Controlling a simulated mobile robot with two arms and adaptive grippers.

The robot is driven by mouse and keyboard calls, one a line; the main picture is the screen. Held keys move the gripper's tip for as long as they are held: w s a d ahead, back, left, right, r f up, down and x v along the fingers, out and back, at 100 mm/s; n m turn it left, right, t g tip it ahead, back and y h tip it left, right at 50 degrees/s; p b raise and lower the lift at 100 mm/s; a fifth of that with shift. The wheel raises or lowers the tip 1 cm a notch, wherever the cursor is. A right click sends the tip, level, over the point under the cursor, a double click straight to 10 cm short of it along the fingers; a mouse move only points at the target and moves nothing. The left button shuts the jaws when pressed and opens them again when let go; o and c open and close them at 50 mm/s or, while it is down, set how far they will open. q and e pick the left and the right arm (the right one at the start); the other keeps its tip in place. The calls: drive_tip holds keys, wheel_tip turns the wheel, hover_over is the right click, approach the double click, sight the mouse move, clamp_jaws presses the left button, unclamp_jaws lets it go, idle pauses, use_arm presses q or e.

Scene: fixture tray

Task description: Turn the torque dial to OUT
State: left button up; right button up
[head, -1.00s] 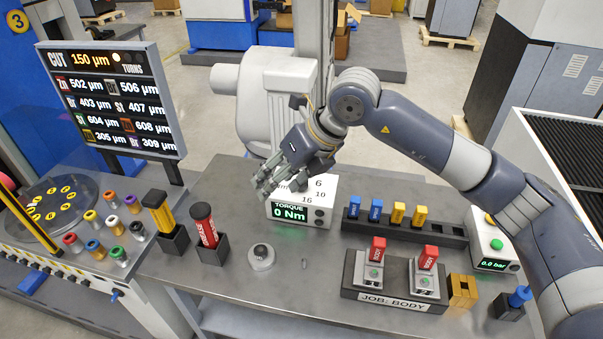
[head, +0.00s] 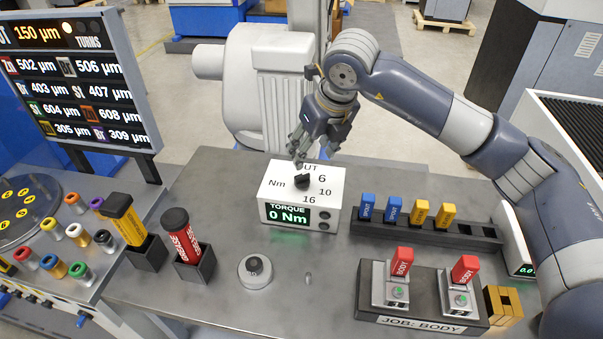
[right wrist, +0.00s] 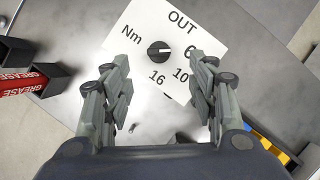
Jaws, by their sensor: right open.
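The torque box (head: 275,190) is white, with a black dial (head: 302,181) on its sloped top and a display (head: 288,214) reading 0 Nm. The dial also shows in the right wrist view (right wrist: 160,52), ringed by OUT, 6, 10, 16 and Nm. A light line crosses the knob, apparently toward 6; it is too small to be sure. My right gripper (head: 312,152) is open and empty above the box's back edge, partly covering the OUT label. In the right wrist view its fingers (right wrist: 165,68) lie on either side of the dial, apparently apart from it. My left gripper is out of view.
Red grease (head: 182,238) and yellow (head: 131,228) tubes stand in holders left of the box. A rack (head: 425,228) with blue and yellow pieces and the JOB: BODY fixture (head: 422,321) are at right.

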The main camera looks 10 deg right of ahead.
sight(302, 175)
drive_tip(key=p+x, duration=0.3)
drive_tip(key=x, duration=0.6)
drive_tip(key=shift+a, duration=0.15)
drive_tip(key=shift+f, duration=0.45)
drive_tip(key=shift+w, duration=0.1)
drive_tip(key=c, duration=1.1)
